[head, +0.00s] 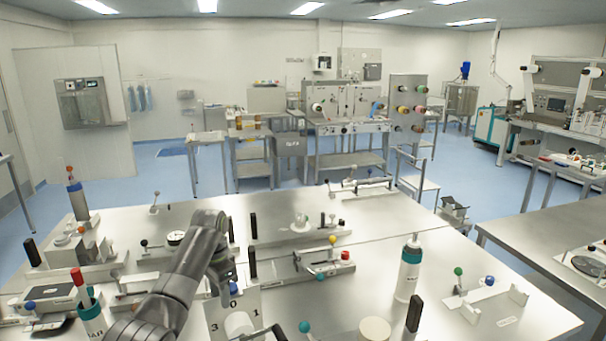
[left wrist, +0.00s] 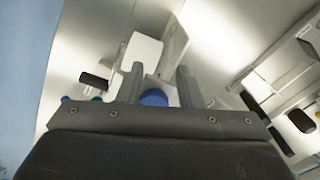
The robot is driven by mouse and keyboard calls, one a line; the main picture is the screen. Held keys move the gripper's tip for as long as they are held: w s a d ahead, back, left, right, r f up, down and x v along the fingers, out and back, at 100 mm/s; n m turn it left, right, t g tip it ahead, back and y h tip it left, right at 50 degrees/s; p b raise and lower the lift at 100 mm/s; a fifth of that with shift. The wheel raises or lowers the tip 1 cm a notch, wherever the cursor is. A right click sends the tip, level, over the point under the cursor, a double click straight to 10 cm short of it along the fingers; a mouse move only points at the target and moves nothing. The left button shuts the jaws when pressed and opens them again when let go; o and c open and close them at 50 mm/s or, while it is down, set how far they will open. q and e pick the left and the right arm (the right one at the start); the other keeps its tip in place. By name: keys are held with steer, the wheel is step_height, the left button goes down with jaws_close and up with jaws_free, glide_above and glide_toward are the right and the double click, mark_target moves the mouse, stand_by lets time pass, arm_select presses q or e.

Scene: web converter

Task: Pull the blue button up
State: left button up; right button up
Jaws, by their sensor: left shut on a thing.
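The blue button (head: 233,288) is small and sits at the top of a white panel (head: 249,300) marked 3, 0 and 1, at the lower middle of the head view. My left gripper (head: 228,279) reaches down to it from the left. In the left wrist view, the round blue button (left wrist: 153,98) lies between the two grey fingers of my left gripper (left wrist: 160,82). The gripper is shut on it. The gripper's dark body hides the lower part of the button there. My right gripper is in neither view.
A black upright post (head: 252,262) stands close behind the panel. A fixture with yellow and red knobs (head: 322,262) is to its right. A white and teal bottle (head: 408,268) stands farther right.

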arm_select(q)
steer(key=shift+w+r, duration=0.1)
steer(key=shift+r, duration=0.75)
steer(key=shift+c, duration=0.2)
steer(key=o, duration=1.3)
steer(key=shift+s, duration=0.2)
steer(key=o, duration=0.5)
steer(key=shift+w+f, duration=0.1)
steer(key=shift+f, duration=0.05)
step_height(320, 180, up, 6)
